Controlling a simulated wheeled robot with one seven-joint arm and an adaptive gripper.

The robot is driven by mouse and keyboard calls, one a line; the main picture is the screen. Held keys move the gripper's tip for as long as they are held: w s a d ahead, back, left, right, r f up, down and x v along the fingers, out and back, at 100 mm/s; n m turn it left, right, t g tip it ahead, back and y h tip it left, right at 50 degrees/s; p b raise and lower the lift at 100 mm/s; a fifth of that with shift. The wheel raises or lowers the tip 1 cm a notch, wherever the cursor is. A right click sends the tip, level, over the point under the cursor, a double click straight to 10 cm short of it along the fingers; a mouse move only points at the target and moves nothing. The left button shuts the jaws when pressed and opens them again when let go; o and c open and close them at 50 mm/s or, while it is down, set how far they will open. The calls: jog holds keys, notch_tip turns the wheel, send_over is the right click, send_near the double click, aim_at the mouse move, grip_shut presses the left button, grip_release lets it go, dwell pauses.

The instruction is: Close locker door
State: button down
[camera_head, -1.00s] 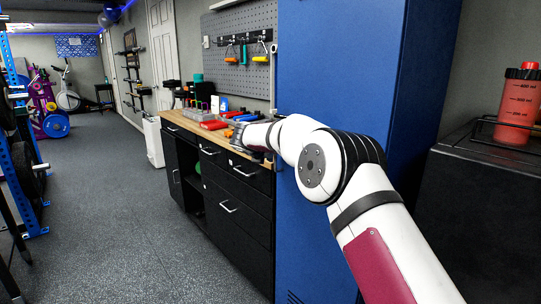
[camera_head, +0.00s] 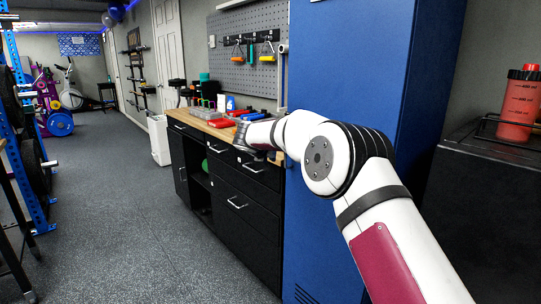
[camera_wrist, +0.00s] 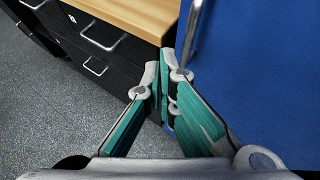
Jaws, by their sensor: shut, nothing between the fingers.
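The blue locker (camera_head: 350,60) stands right of the workbench, its tall front panel facing me. In the wrist view the blue door panel (camera_wrist: 260,70) fills the right side. I cannot tell how far the door stands from its frame. My gripper (camera_wrist: 165,85) is shut and empty. Its fingertips are beside the left edge of the blue panel, close to the bench corner; I cannot tell whether they touch the panel. In the head view my gripper (camera_head: 243,137) is small and partly hidden by my arm, which crosses in front of the locker.
A wooden-topped bench with black drawers (camera_head: 245,205) stands directly left of the locker, tools on top. A black cabinet (camera_head: 480,210) with a red bottle (camera_head: 519,105) is on the right. A blue rack (camera_head: 22,130) stands left. The grey floor (camera_head: 120,220) between is clear.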

jog(key=s+a+r+n+t+y+p, duration=0.1)
jog(key=s+a+r+n+t+y, duration=0.2)
jog(key=s+r+n, duration=0.75)
jog(key=s+a+r+n+y, duration=0.3)
jog(key=s+r+n+y, duration=0.35)
jog(key=r, duration=0.75)
jog(key=s+d+f+n+g+h, duration=0.2)
jog(key=s+d+f+n+g, duration=0.4)
jog(key=s, duration=1.1)
jog(key=s+d+f+n+g+h, duration=0.25)
jog(key=s+d+f+n, duration=0.7)
jog(key=s, duration=0.85)
jog(key=s+d+f+n+g+h, duration=0.1)
jog(key=s+d+f+n+g, duration=0.5)
jog(key=s, duration=1.1)
notch_tip(320, 180, up, 15)
jog(key=d+t+p, duration=0.2)
jog(key=t+p, duration=0.2)
jog(key=p, duration=1)
jog(key=shift+s+d+n, duration=0.35)
jog(key=shift+s+n, duration=0.1)
